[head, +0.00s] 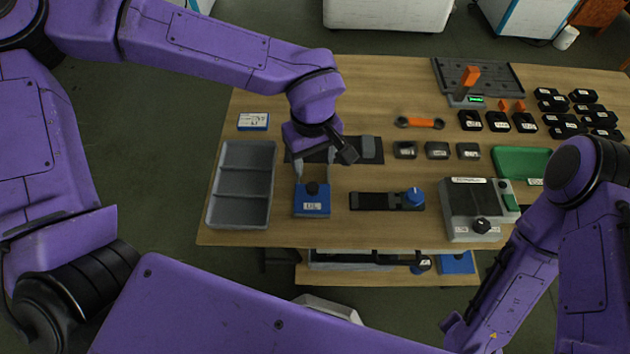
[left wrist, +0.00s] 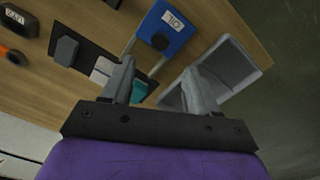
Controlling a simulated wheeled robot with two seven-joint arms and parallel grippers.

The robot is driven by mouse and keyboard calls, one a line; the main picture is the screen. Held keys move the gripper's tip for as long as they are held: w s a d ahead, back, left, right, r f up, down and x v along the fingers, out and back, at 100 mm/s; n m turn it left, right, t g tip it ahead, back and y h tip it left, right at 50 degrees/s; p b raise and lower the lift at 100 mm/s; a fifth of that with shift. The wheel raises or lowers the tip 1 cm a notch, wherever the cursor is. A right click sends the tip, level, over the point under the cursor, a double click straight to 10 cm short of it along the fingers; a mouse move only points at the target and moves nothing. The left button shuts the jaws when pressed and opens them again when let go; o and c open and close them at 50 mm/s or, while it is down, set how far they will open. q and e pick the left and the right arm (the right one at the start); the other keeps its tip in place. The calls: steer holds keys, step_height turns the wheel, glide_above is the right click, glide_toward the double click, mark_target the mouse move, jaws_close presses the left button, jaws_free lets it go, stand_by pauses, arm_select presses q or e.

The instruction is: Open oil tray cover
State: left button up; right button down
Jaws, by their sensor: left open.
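The oil tray cover (head: 312,207) is a blue square block with a black knob on top and a white label, on the front part of the bench. In the left wrist view the cover (left wrist: 168,35) shows at the top, its label reading OIL, with its knob towards my fingers. My left gripper (head: 315,172) is open and empty, just behind and above the cover in the head view. In the left wrist view the fingers of my left gripper (left wrist: 158,85) are spread apart, with no contact with the cover visible. My right gripper is out of view.
A grey compartment tray (head: 210,218) stands just left of the cover. A black strip with a blue knob (head: 413,197) and a grey control box (head: 457,196) stand to the right. A black mat (head: 350,150) lies behind. Bare wood separates these.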

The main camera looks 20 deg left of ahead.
mark_target(313, 187)
arm_select(q)
step_height(313, 187, down, 10)
steer(key=shift+w+a+f, duration=0.1)
steer(key=shift+w+f, duration=0.05)
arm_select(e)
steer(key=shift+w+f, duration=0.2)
